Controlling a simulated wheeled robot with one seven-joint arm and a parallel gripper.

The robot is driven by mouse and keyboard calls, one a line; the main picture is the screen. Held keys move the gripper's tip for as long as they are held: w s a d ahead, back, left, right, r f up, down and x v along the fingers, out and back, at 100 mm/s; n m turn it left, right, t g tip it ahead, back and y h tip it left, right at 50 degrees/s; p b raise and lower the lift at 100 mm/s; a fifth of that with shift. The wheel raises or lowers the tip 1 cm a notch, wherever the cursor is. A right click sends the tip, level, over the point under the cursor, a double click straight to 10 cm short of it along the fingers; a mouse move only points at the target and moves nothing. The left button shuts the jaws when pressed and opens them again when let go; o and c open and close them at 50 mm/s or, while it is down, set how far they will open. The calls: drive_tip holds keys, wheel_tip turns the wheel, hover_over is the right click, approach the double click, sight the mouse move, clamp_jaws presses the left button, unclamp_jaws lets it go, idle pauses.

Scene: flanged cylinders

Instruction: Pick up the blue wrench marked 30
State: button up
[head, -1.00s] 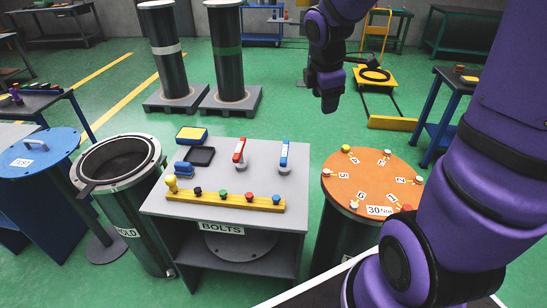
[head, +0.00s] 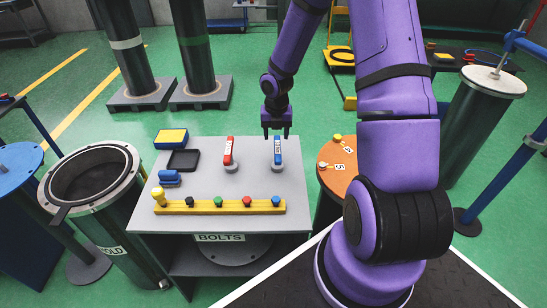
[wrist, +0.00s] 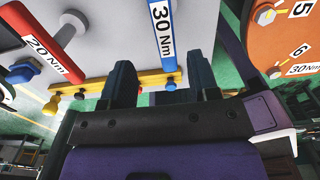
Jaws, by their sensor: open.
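In the wrist view, the blue wrench (wrist: 163,36) shows a white "30 Nm" label. My gripper (head: 277,134) is open and empty, pointing down at the blue wrench's far end. In the wrist view its two fingers (wrist: 160,75) appear on either side of the wrench's line; the height gap is unclear. A red wrench (head: 228,150) stands to the left; in the wrist view the red wrench (wrist: 52,57) is marked "20 Nm".
An orange round table (head: 333,160) stands to the right, partly hidden by my arm. An open drum (head: 97,180) stands left.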

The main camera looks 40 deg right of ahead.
sight(276, 148)
wheel_tip(276, 148, down, 4)
drive_tip(key=shift+f, duration=0.2)
drive_tip(key=shift+d+f, duration=0.2)
drive_tip(key=shift+f, duration=1.15)
drive_tip(key=shift+d+f, duration=0.2)
drive_tip(key=shift+f, duration=1.15)
drive_tip(key=shift+c, duration=0.4)
clamp_jaws()
